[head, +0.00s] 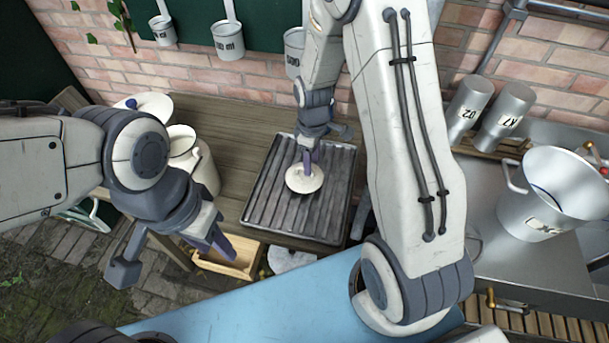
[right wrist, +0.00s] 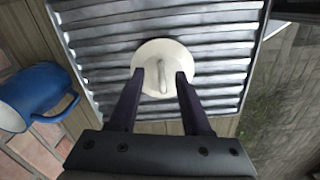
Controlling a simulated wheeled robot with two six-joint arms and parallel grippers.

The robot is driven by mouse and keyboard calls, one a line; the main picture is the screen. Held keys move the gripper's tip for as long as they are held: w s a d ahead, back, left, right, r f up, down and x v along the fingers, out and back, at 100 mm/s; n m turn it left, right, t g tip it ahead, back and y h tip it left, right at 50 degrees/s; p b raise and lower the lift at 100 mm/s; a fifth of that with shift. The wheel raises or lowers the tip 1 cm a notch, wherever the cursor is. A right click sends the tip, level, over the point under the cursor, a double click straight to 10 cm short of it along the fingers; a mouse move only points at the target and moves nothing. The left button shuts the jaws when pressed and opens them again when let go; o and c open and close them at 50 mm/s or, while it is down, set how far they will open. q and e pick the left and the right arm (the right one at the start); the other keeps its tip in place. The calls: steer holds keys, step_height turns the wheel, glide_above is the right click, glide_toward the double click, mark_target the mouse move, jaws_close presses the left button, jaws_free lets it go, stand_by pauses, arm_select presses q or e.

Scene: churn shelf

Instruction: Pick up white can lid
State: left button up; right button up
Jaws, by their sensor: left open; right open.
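The white can lid (head: 304,181) lies on the dark ribbed tray (head: 337,213), a round disc with a raised grip in its middle. My right gripper (head: 307,158) points down over it, open. In the right wrist view the white lid (right wrist: 164,54) shows between and beyond the two purple fingertips (right wrist: 160,75), its grip lying between them. I cannot tell whether the fingers touch the lid. My left gripper (head: 218,243) is open and empty in front of the bench, at the left.
An open white can (head: 204,170) and another white lid (head: 143,103) stand left of the tray. A wooden box (head: 230,260) sits below the tray. A large metal pot (head: 545,195) and two metal canisters (head: 470,103) are at right. A blue handled vessel (right wrist: 38,95) shows in the wrist view.

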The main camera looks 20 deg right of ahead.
steer(key=shift+f, duration=1.55)
jaws_close()
steer(key=shift+r, duration=0.15)
